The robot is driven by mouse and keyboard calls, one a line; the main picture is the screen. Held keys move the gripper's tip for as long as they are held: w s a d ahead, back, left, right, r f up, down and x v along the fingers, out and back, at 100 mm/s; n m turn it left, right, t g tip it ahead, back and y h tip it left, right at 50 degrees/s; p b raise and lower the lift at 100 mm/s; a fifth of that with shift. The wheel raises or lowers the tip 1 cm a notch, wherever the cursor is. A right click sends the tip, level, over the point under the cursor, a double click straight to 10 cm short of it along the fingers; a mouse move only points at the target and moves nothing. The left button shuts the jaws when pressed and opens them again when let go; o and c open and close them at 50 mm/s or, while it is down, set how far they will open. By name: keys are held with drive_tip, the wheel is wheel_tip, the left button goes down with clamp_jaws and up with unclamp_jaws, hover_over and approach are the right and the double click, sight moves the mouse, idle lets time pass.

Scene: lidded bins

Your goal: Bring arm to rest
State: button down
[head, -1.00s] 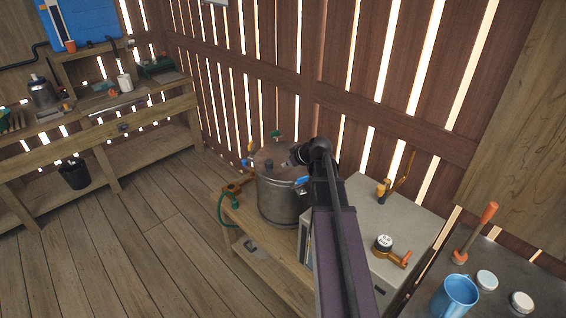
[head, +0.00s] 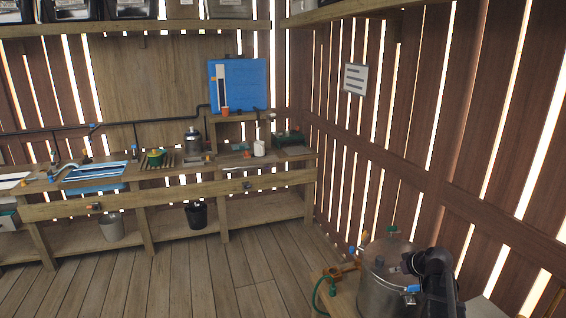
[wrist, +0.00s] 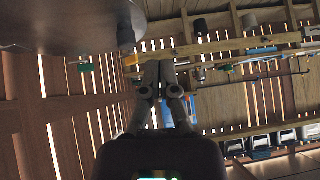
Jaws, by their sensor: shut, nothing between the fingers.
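My arm shows at the lower right of the head view, bent beside a large steel pot (head: 380,290) with a lid. In the wrist view my gripper (wrist: 159,66) is shut and empty, its fingers together. The wrist picture is upside down, with the dark round side of the pot (wrist: 60,22) at its upper left, near the gripper. In the head view the fingertips are hard to make out, so I cannot tell whether they touch the pot.
A long wooden workbench (head: 180,205) runs along the back wall. A black bucket (head: 196,217) and a grey bucket (head: 111,228) stand on its lower shelf. A blue board (head: 238,85) stands at the back. A green hose (head: 318,297) hangs by the pot. The plank floor (head: 220,280) is clear.

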drive_tip(key=s+a+f+m+g+h, duration=0.1)
drive_tip(key=s+a+g, duration=0.3)
drive_tip(key=s+a, duration=0.4)
drive_tip(key=s+a+f+m+g+h, duration=0.1)
drive_tip(key=s+a+f+g, duration=0.3)
drive_tip(key=s+a, duration=0.5)
drive_tip(key=shift+s+a+m+h, duration=0.35)
drive_tip(key=shift+a+h, duration=0.35)
drive_tip(key=shift+a, duration=2.2)
drive_tip(key=shift+w, duration=0.1)
